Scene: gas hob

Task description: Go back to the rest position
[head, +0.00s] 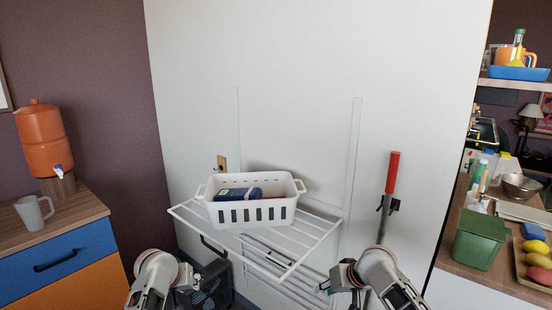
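My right arm comes in at the bottom, right of centre. Its dark gripper (329,283) points left, in front of the lower right part of the white rack; it is small, and I cannot tell whether its fingers are open or shut. My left arm (155,278) shows at the bottom left, in front of the cabinet and a dark box. Its gripper end is small and partly hidden, and its state is unclear. No object shows clearly in either gripper.
A white basket (255,211) holding a dark blue item (238,194) stands on a white wall rack (318,236). A red-handled stick (392,172) hangs to the right. A cabinet (62,258) is left; a cluttered counter with a green bin (479,240) is right.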

